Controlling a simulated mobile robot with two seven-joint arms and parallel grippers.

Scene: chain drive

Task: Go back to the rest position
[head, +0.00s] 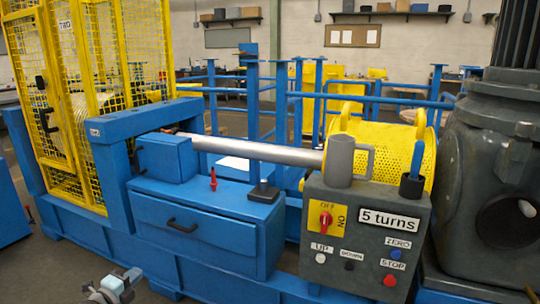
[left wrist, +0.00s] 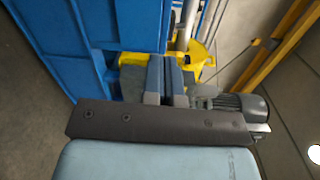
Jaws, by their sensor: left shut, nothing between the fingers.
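My left gripper (head: 117,287) shows at the bottom left of the head view, low in front of the blue machine frame (head: 80,195). In the left wrist view its two fingers (left wrist: 165,80) are closed together with nothing between them. The gripper is apart from the control box (head: 350,235) and from the blue drawer cabinet (head: 210,225). My right gripper is not in either view.
The control box has a red knob, several buttons and a "5 turns" label; a grey mug (head: 340,160) stands on it. A yellow mesh guard (head: 85,70) stands at left, a yellow perforated drum (head: 385,150) at right. Floor is free at lower left.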

